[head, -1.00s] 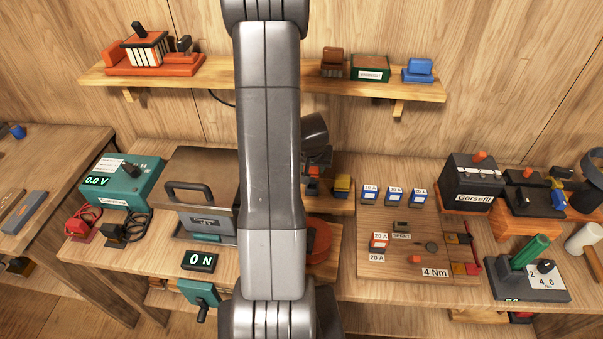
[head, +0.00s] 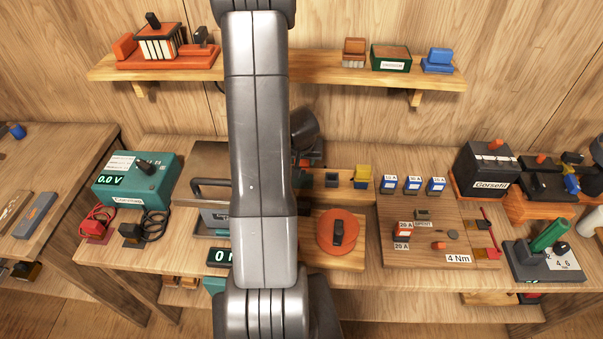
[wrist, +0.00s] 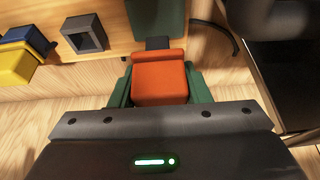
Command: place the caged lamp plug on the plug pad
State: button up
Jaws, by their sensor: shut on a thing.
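My gripper (wrist: 160,90) is shut on an orange block with a dark end, which I take to be the caged lamp plug (wrist: 160,78). Its green fingers close on both sides of the block in the wrist view. The plug appears held above the bench, close to a wooden ledge. In the head view my arm hides most of the gripper and the plug. A dark green flat surface (wrist: 156,16) lies beyond the plug in the wrist view. I cannot tell whether it is the plug pad, and no pad is clearly identifiable.
A hollow grey square holder (wrist: 86,34) and a yellow block (wrist: 18,66) sit on the ledge; the yellow block also shows in the head view (head: 362,177). A red disc (head: 338,243) lies in front. A fuse board (head: 430,240) stands right, a teal meter (head: 135,182) left.

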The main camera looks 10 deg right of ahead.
jog(key=shift+f+b, duration=1.85)
jog(key=shift+f, duration=0.25)
jog(key=shift+f, duration=0.25)
jog(key=o, duration=1)
jog(key=shift+r, duration=0.1)
jog(key=shift+p+v, duration=3.4)
jog(key=shift+v, duration=2.8)
